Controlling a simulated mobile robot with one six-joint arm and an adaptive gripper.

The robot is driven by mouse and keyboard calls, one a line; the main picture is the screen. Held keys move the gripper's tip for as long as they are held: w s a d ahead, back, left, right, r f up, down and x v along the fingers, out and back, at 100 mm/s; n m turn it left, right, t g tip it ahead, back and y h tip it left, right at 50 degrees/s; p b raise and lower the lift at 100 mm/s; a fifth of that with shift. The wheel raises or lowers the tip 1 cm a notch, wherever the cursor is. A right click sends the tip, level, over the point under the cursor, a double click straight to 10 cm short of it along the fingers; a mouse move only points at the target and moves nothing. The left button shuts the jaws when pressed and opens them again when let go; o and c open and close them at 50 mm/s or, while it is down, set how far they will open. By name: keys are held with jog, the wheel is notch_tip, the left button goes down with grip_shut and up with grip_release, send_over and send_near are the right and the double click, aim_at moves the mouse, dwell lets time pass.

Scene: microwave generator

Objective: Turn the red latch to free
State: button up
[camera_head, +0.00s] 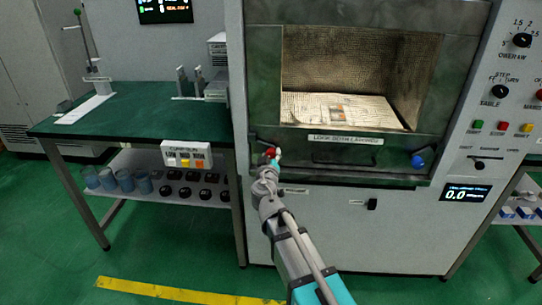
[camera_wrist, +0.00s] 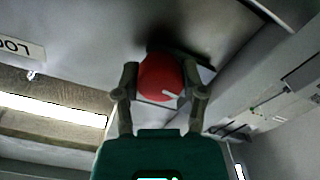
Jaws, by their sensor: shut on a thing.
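The red latch knob (camera_head: 270,152) is at the lower left of the microwave machine's door frame in the head view. It shows large in the wrist view (camera_wrist: 160,78) as a round red knob with a white mark on its face. My gripper (camera_wrist: 162,88) has one finger on each side of the knob and is shut on it. In the head view, my gripper (camera_head: 272,163) reaches up to the knob and partly covers it. A blue knob (camera_head: 417,161) is at the lower right of the same door frame.
A dark horizontal door handle (camera_head: 343,158) lies between the two knobs, under a label strip (camera_head: 345,138). A green-topped bench (camera_head: 130,122) stands to the left, with a small button box (camera_head: 186,154) at its front edge. A control panel (camera_head: 505,90) is at right.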

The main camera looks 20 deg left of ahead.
jog(key=n, duration=0.7)
jog(key=shift+a, duration=0.1)
jog(key=n, duration=0.4)
jog(key=shift+n, duration=1.6)
jog(key=o, duration=1.2)
jog(key=shift+c, duration=0.2)
jog(key=v, duration=1.2)
